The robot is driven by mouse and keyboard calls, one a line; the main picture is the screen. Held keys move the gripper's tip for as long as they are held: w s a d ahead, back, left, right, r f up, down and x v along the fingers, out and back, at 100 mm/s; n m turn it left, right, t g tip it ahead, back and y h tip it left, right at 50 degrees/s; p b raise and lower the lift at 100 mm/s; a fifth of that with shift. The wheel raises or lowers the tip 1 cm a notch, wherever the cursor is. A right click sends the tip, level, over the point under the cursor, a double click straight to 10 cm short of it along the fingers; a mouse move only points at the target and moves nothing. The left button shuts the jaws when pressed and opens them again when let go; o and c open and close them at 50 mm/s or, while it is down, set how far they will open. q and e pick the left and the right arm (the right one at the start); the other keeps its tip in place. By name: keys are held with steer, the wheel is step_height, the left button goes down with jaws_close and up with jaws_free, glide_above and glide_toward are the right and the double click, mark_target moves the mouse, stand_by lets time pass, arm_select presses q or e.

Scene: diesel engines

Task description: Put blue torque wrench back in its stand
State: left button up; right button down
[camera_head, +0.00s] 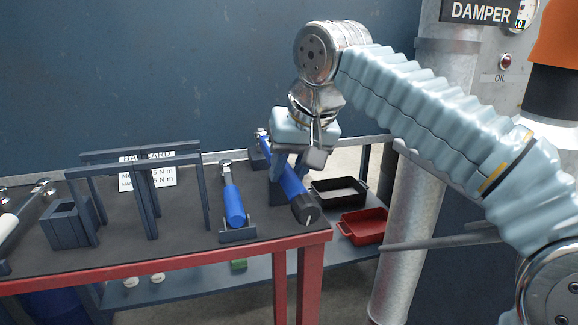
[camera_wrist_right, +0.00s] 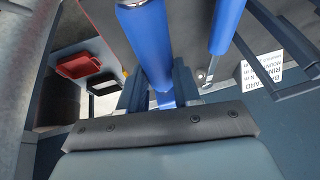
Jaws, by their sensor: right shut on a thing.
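A blue torque wrench (camera_head: 293,186) with a dark end cap lies slanted near the right end of the workbench. My right gripper (camera_head: 281,184) comes down from above and is shut on it. The same wrench shows between the fingers in the right wrist view (camera_wrist_right: 149,45). A dark stand piece (camera_head: 257,157) is by its far end; whether the wrench touches it or the bench I cannot tell. A second blue wrench (camera_head: 233,205) rests to the left in a small dark cradle (camera_head: 239,235), and also shows in the wrist view (camera_wrist_right: 228,25). My left gripper is not in view.
Dark upright frames (camera_head: 149,205) and a white label (camera_head: 155,180) stand left of the second wrench. A dark open block (camera_head: 68,225) is further left. A black tray (camera_head: 339,190) and a red tray (camera_head: 362,226) are low at the right, beside a metal pipe (camera_head: 405,235).

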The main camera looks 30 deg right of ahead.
steer(key=shift+f, duration=0.1)
steer(key=shift+c, duration=2.2)
jaws_free()
steer(key=shift+f, duration=0.1)
steer(key=shift+p+v, duration=1.35)
steer(key=shift+v, duration=3.7)
